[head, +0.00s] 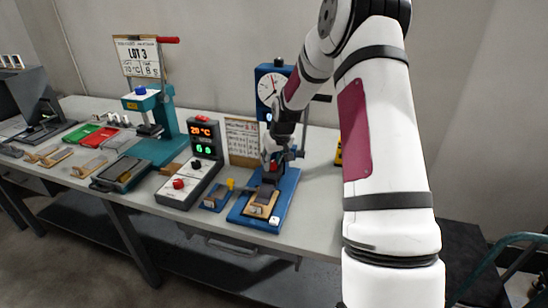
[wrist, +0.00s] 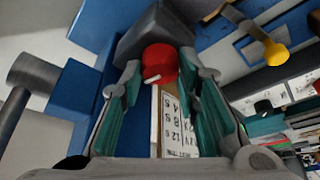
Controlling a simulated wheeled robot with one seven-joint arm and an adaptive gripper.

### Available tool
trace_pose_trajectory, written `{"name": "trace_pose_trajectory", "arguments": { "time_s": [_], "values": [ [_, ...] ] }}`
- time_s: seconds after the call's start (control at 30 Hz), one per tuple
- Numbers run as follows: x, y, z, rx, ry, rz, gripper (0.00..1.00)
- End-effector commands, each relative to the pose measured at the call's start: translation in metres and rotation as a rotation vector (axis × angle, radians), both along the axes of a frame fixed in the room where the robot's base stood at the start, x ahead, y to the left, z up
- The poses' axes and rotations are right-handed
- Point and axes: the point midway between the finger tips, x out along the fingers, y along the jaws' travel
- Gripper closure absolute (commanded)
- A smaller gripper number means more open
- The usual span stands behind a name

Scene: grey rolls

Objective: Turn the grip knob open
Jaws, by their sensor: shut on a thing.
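The red grip knob (wrist: 160,65) sits on a dark grey clamp block (wrist: 152,38), with a small white mark on its near edge. It also shows small and partly covered by my gripper in the head view (head: 273,166). My gripper (wrist: 161,74) has its teal-padded fingers on both sides of the knob and is shut on it. The clamp belongs to a blue test stand (head: 284,205) with a round dial (head: 269,88). Below the knob, a tan and white printed card (wrist: 177,130) shows between my fingers.
A yellow-ended lever (wrist: 275,51) stands to the right in the wrist view. A control box with red digits (head: 202,131), a teal press (head: 160,115) and several coloured trays stand left on the bench. The white wall is close behind.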

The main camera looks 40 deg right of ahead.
Motion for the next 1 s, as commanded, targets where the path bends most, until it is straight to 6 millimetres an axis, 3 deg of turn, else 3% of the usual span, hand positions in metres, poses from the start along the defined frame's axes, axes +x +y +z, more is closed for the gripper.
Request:
{"name": "trace_pose_trajectory", "arguments": {
  "time_s": [0.5, 1.0],
  "values": [
    [-0.0011, -0.0017, 0.0000, 0.001, 0.003, 0.293, 0.98],
    [-0.0006, -0.0015, -0.0010, 0.000, 0.004, 0.332, 0.98]
  ]
}}
